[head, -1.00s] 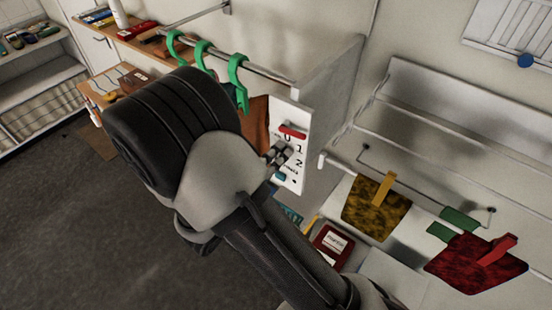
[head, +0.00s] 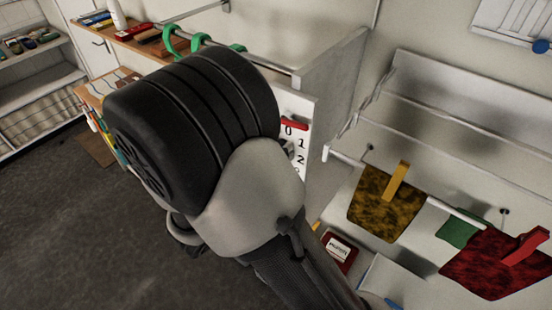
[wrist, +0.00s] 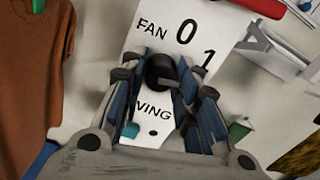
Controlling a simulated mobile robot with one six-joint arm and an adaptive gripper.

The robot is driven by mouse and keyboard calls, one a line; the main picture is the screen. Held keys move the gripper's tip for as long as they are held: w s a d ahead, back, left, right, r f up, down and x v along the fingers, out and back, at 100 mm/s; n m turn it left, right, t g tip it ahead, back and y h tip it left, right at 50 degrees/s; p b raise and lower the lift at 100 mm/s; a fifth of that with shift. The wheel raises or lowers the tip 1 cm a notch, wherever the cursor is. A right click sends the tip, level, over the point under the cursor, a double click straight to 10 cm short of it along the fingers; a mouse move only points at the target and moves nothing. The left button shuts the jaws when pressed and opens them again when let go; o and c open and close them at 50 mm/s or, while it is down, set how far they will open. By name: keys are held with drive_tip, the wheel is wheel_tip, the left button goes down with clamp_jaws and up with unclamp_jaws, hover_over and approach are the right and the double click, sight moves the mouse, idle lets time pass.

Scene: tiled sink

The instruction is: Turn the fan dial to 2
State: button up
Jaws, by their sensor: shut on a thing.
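The white fan panel (wrist: 205,28) fills the top middle of the wrist view, with the word FAN and the numbers 0 and 1 readable. The dark round fan dial (wrist: 160,68) sits below the word FAN. My gripper (wrist: 158,80) is shut on the dial, with one finger on each side of it. The dial's pointer cannot be made out. In the head view the panel (head: 300,168) shows 0, 1 and 2 down its right side. There my arm hides the dial and most of my gripper.
Lower on the panel, part of another label ending in "VING" shows. A brown cloth (wrist: 35,70) hangs left of the panel in the wrist view. In the head view, a yellow-brown cloth (head: 378,212) and a red cloth (head: 490,265) hang from a rail at right.

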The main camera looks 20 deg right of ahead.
drive_tip(key=m+b, duration=0.7)
drive_tip(key=m, duration=0.1)
drive_tip(key=shift+m, duration=0.3)
idle(0.4)
drive_tip(key=o, duration=1.1)
drive_tip(key=v, duration=1.2)
